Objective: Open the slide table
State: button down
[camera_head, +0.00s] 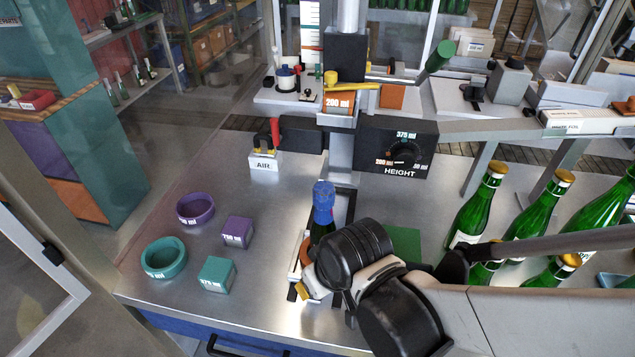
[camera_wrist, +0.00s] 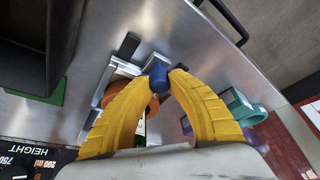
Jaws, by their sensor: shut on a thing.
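My gripper (camera_head: 308,288) reaches down at the front of the slide table (camera_head: 294,270), its yellow fingers partly hidden by my wrist in the head view. In the wrist view, the fingertips (camera_wrist: 160,80) are shut on a blue knob (camera_wrist: 158,72) at the slide table's front end. Metal parts of the slide table (camera_wrist: 120,72) show beside the fingers. A bottle with a blue foil top (camera_head: 322,199) stands upright at the slide table; an orange part (camera_wrist: 150,104) shows near its base. The knob is hidden in the head view.
Left on the steel bench are a purple ring (camera_head: 195,209), purple block (camera_head: 236,232), teal ring (camera_head: 164,258) and teal block (camera_head: 217,273). The HEIGHT panel (camera_head: 397,147) stands behind. Several green bottles (camera_head: 475,205) stand to the right.

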jog(key=shift+s+a, duration=0.2)
jog(key=shift+s, duration=0.5)
jog(key=c, duration=1.2)
grip_release()
jog(key=v, duration=1.2)
